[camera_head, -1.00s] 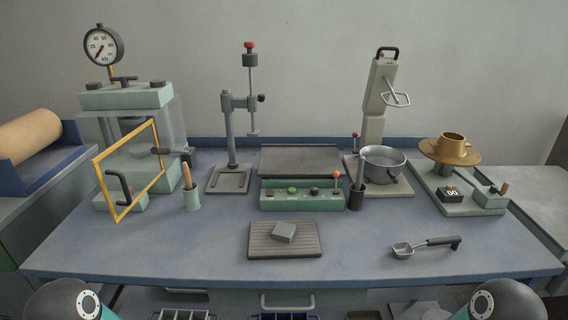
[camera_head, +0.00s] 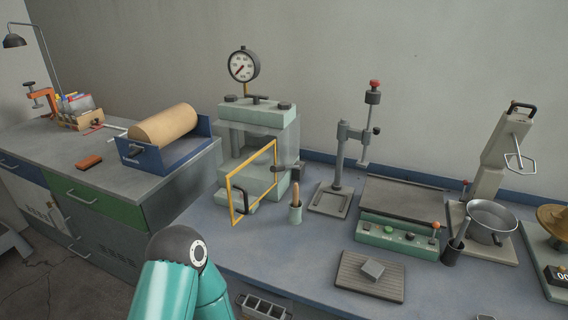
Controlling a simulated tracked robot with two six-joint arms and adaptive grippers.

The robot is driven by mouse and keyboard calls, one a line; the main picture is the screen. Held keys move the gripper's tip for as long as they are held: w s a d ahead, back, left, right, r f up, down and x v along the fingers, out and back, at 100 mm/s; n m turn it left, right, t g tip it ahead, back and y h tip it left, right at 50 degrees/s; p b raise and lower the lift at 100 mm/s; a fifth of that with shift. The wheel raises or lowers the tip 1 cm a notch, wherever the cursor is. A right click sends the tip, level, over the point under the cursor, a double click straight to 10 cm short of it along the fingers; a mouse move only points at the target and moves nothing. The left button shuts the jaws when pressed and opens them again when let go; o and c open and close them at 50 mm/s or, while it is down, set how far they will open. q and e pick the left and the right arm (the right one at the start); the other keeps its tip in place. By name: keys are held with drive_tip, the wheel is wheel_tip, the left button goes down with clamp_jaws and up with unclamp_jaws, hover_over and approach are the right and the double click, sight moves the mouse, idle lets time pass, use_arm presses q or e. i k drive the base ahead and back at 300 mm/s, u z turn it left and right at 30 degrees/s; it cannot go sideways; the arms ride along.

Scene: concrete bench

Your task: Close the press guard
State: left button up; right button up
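The press (camera_head: 257,112) is a pale green machine with a round gauge (camera_head: 244,65) on top, standing at the left end of the blue bench. Its guard (camera_head: 252,182) is a clear panel in a yellow frame. The guard stands swung out from the press front, open, with a dark handle (camera_head: 240,202) near its free lower edge. One of my arms, teal with a dark rounded joint, rises at the bottom of the view, left of and below the guard. Neither gripper shows in the head view.
A drill-like stand (camera_head: 338,170), a green control box (camera_head: 398,235) and a ribbed mat (camera_head: 370,276) with a grey block lie further right. A blue tray (camera_head: 165,156) with a tan roll is left.

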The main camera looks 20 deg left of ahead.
sight(273, 143)
drive_tip(key=u, duration=1.2)
drive_tip(key=i, duration=0.1)
drive_tip(key=z, duration=2.7)
drive_tip(key=k, duration=1.25)
drive_tip(key=u, duration=1.1)
drive_tip(key=i, duration=1)
drive_tip(key=z, duration=0.05)
